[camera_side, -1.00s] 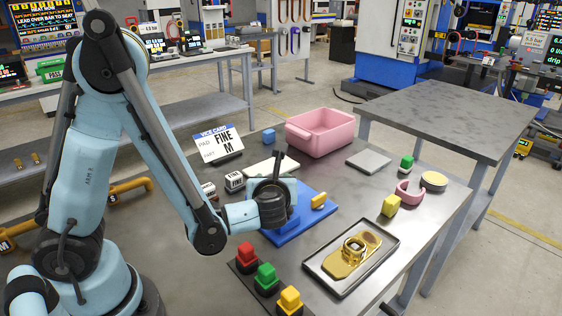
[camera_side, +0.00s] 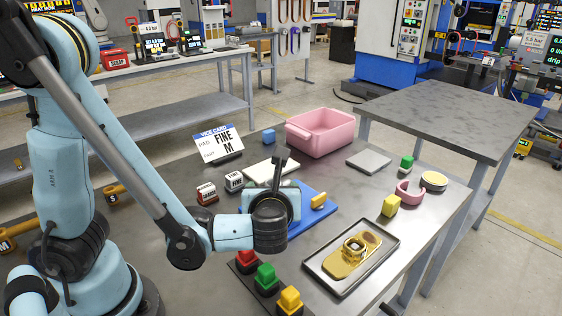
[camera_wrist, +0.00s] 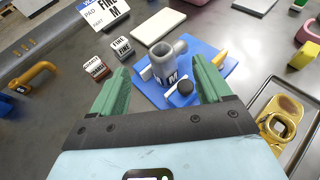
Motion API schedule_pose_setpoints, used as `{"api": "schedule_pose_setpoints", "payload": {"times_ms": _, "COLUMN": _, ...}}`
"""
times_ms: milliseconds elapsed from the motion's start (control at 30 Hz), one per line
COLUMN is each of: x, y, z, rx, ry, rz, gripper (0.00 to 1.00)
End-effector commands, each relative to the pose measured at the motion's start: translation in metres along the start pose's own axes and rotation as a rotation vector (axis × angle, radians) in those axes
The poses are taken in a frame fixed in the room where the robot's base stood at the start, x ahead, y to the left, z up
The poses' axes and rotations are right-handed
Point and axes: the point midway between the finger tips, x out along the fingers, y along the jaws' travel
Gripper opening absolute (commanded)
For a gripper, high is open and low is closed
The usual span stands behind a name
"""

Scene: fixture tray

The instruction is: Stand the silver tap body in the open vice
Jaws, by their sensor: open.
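In the side view my wrist hides the fingers and tap body. The blue base (camera_side: 309,214) carries a yellow piece (camera_side: 318,201).
A dark tray (camera_side: 317,262) at the front right holds a gold part (camera_side: 350,258). Red, green and yellow buttons (camera_side: 265,275) stand near my wrist. FINE (camera_side: 234,180) and red-and-white (camera_side: 206,193) blocks lie left of the base. A pink bin (camera_side: 320,132) is behind.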

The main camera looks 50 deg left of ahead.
Motion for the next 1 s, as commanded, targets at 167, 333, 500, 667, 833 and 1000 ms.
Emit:
{"api": "schedule_pose_setpoints", "payload": {"times_ms": 167, "x": -0.026, "y": 0.0, "z": 0.0, "rx": 0.001, "ry": 0.0, "rz": -0.003, "gripper": 0.78}}
{"api": "schedule_pose_setpoints", "payload": {"times_ms": 333, "x": -0.038, "y": 0.0, "z": 0.0, "rx": -0.001, "ry": 0.001, "rz": 0.0, "gripper": 0.78}}
{"api": "schedule_pose_setpoints", "payload": {"times_ms": 500, "x": -0.03, "y": 0.006, "z": -0.001, "rx": -0.137, "ry": 0.089, "rz": 0.014, "gripper": 0.78}}
{"api": "schedule_pose_setpoints", "payload": {"times_ms": 667, "x": -0.012, "y": 0.021, "z": -0.006, "rx": -0.55, "ry": 0.32, "rz": 0.081, "gripper": 0.78}}
{"api": "schedule_pose_setpoints", "payload": {"times_ms": 833, "x": -0.008, "y": 0.035, "z": -0.009, "rx": -1.147, "ry": 0.572, "rz": 0.235, "gripper": 0.78}}
{"api": "schedule_pose_setpoints", "payload": {"times_ms": 1000, "x": -0.015, "y": 0.042, "z": -0.002, "rx": -1.754, "ry": 0.762, "rz": 0.44, "gripper": 0.78}}
